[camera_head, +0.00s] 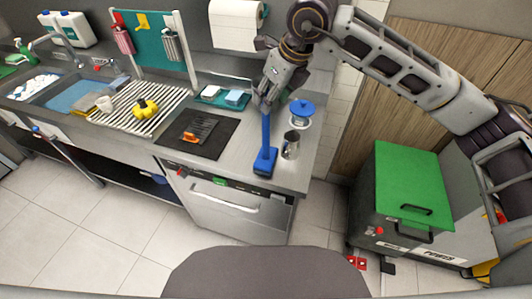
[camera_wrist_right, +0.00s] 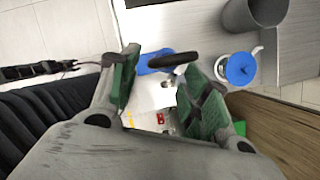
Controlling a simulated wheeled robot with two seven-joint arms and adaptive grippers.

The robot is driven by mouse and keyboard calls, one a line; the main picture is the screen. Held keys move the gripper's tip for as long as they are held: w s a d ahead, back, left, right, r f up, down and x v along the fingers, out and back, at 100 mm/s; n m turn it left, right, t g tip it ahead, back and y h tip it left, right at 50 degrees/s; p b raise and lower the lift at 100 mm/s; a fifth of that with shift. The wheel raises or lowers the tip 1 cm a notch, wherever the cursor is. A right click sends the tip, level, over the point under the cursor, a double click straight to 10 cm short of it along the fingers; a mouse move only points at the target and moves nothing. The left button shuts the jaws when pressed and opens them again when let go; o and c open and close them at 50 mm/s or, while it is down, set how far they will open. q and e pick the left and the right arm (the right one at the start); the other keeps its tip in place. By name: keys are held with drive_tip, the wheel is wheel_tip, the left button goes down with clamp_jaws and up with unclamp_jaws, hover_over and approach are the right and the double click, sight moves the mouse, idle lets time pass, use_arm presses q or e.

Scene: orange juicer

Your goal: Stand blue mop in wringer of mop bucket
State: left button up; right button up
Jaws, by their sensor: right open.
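A blue long-handled tool with a block-shaped foot (camera_head: 265,162), the only thing here that looks like the blue mop, is at the front edge of the steel counter. Its handle rises toward my right gripper (camera_head: 266,98). In the right wrist view, the open jaws (camera_wrist_right: 160,72) with green pads show the blue foot (camera_wrist_right: 155,62) beyond them, and a dark oval end lies near the jaws. I cannot tell if they touch the handle. No mop bucket or wringer can be made out. My left gripper is not in view.
A metal cup (camera_head: 291,146) and a blue-lidded jar (camera_head: 301,112) stand close right of the blue tool. A black mat (camera_head: 222,141) with a brush lies to its left. A green-topped machine (camera_head: 407,175) stands on the floor at right. The tiled floor in front is clear.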

sight(266, 129)
drive_tip(key=shift+p+x, duration=0.85)
drive_tip(key=shift+x, duration=1.7)
drive_tip(key=shift+d, duration=0.1)
clamp_jaws()
